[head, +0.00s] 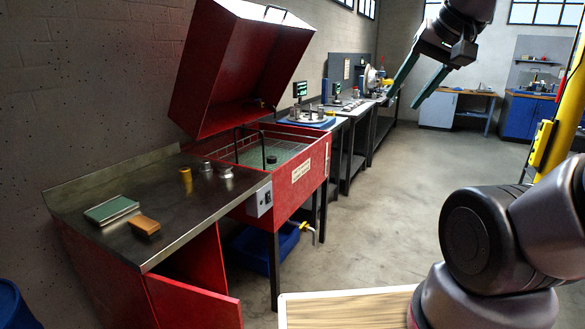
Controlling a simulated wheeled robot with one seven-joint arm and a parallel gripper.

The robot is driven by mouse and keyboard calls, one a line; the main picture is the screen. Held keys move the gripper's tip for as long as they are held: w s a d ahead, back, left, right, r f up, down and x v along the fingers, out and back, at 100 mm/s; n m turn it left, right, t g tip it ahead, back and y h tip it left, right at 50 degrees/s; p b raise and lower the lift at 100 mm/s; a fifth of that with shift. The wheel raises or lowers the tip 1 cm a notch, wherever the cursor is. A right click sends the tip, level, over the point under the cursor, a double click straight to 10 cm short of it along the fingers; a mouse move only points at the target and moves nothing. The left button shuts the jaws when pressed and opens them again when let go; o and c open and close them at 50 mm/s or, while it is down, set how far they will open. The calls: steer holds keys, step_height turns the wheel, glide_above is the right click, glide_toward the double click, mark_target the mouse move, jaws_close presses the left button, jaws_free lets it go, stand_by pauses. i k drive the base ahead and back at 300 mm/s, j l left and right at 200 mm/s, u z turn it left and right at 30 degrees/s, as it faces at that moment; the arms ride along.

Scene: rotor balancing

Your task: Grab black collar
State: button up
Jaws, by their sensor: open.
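A small dark round piece (271,159) shows inside the open red parts washer (290,187), near the basin's front right. It may be the black collar, but it is too small to be sure. My gripper (401,104) is at the upper right, high above the floor. Its two long green fingers are apart with nothing between them, pointing down and left. It is well to the right of the washer and clear of it.
The washer's raised red lid (240,65) overhangs the basin. A steel bench (110,225) at left carries a green-topped box (111,210), an orange block (145,225), a brass cylinder (186,176) and metal pieces. A blue bin (262,247) sits below. The floor at centre right is clear.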

mark_target(272, 160)
steer(key=i+l+z, duration=0.2)
steer(key=i+z, duration=0.75)
steer(key=i+u, duration=0.15)
steer(key=i, duration=0.3)
steer(key=i+l+u, duration=0.2)
steer(key=i, duration=0.2)
steer(key=i+u, duration=0.15)
steer(key=i, duration=0.25)
steer(key=i+u, duration=0.45)
steer(key=i+l+u, duration=0.2)
steer(key=u, duration=0.3)
steer(key=i+l+u, duration=0.7)
steer(key=u, duration=0.2)
steer(key=l, duration=0.1)
